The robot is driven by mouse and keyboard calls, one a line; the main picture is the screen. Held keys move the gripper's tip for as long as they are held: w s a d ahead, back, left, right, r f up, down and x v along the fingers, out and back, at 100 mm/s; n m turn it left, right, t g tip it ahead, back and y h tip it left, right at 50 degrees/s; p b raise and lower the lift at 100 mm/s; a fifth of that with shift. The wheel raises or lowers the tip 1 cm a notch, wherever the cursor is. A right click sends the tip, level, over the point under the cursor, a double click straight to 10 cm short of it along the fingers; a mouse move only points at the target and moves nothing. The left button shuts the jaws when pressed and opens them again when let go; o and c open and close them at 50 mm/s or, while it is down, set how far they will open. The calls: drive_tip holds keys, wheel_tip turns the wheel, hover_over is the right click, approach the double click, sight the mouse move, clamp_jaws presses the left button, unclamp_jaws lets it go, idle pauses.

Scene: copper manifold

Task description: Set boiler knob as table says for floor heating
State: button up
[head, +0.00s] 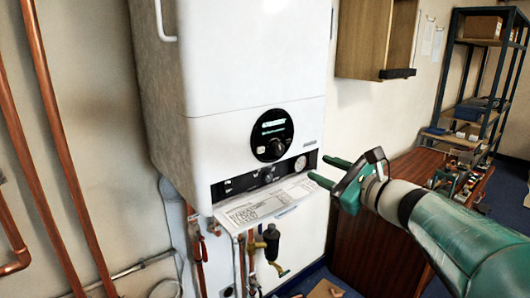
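The white boiler (235,145) hangs on the wall in the middle of the head view. Its round black control panel carries a lit display (273,126) and, below it, a dark knob (276,148). The display text and knob setting are too small to read. A white printed sheet (262,201), possibly the table, lies on the ledge under the boiler's lower black strip; its text is not legible. My green gripper (323,171) is right of and lower than the knob, apart from it. Its two fingers are spread with nothing visible between them, pointing left toward the boiler.
Copper pipes (52,115) run down the wall at left. Valves and a dark fitting (271,240) hang below the boiler. A wooden cabinet (362,38) is on the wall to the right. A brown bench (385,225) and metal shelving (480,70) stand at right.

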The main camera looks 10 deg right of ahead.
sight(281, 150)
drive_tip(key=x, duration=1.3)
drive_tip(key=shift+w+a, duration=0.2)
drive_tip(key=shift+w, duration=0.1)
drive_tip(key=c, duration=0.7)
drive_tip(key=shift+n, duration=0.4)
drive_tip(key=n, duration=0.4)
drive_tip(key=shift+n, duration=0.3)
drive_tip(key=n, duration=0.5)
drive_tip(key=shift+d, duration=0.1)
